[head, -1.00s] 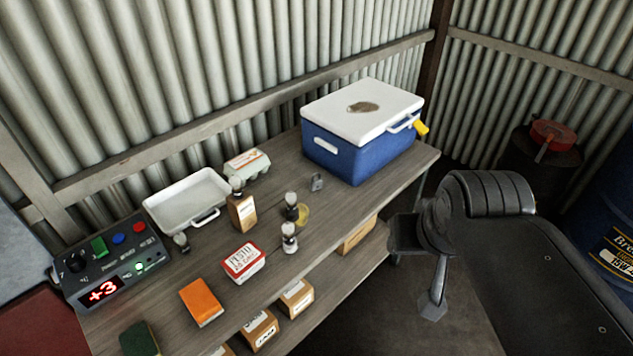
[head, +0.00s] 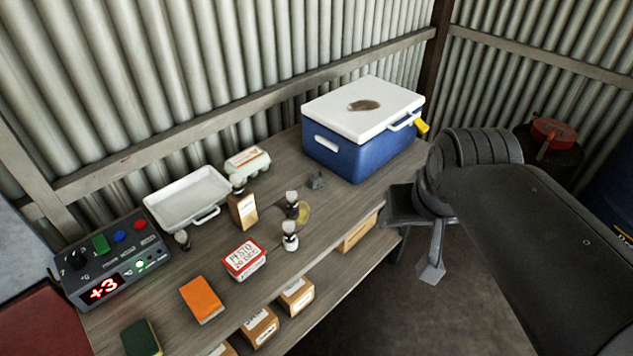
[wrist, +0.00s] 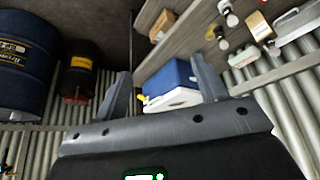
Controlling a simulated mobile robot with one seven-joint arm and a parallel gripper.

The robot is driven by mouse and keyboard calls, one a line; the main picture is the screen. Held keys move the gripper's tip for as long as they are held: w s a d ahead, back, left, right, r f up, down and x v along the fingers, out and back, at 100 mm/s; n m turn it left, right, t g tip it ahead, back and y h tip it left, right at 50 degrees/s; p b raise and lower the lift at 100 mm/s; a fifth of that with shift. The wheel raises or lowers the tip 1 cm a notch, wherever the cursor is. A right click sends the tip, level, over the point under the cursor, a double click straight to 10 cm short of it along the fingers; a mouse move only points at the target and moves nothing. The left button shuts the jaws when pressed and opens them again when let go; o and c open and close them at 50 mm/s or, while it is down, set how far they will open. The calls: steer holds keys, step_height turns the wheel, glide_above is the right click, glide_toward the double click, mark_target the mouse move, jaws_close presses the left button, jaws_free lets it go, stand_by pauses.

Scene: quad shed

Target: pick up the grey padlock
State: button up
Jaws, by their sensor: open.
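The blue cooler (head: 352,157) with a white lid stands behind the padlock. A dark drum (wrist: 78,72) is beyond the bench.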

steer(key=w+a+r+n+g, duration=0.1)
steer(key=w+a+r+n, duration=0.15)
steer(key=w, duration=1.05)
steer(key=n+g, duration=0.3)
steer(key=g, duration=0.1)
glide_above(316, 178)
step_height(316, 178, down, 24)
steer(key=shift+w+a+r, duration=0.1)
steer(key=shift+w+a, duration=0.05)
step_height(316, 178, down, 6)
steer(key=shift+r, duration=0.1)
steer(key=f, duration=0.5)
steer(key=shift+d+f, duration=0.15)
steer(key=shift+d, duration=0.05)
steer(key=c, duration=1.1)
steer(key=shift+c, duration=0.2)
